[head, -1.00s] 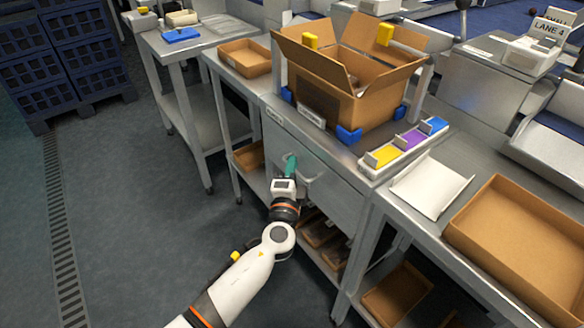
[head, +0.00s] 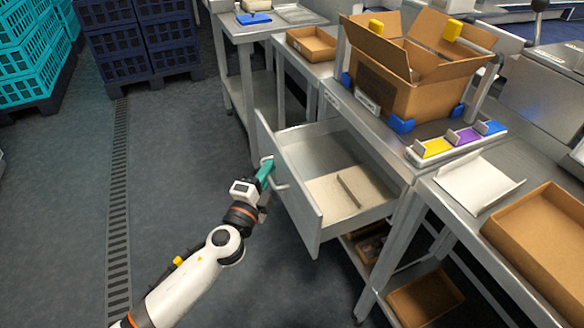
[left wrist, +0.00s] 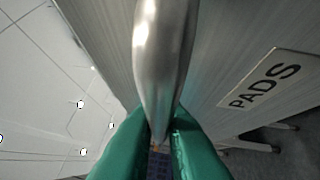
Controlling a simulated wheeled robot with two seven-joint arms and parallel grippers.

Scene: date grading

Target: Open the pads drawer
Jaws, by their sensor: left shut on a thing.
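The pads drawer (head: 300,190) is a grey metal drawer, pulled well out from under the bench in the head view. Inside it lie flat pale pads (head: 335,195) with a thin divider among them. Its front carries a PADS label (left wrist: 268,80), seen in the left wrist view. My left gripper (head: 266,172) has green fingers and is shut on the drawer's metal bar handle (head: 280,178). In the left wrist view the handle (left wrist: 165,60) runs between the two green fingertips. My right gripper is not in view.
An open cardboard box (head: 415,85) stands on the bench above the drawer, between blue corner blocks. A brown tray (head: 540,235) and a white sheet tray (head: 478,185) lie to the right. Open floor (head: 180,150) is free left of the drawer.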

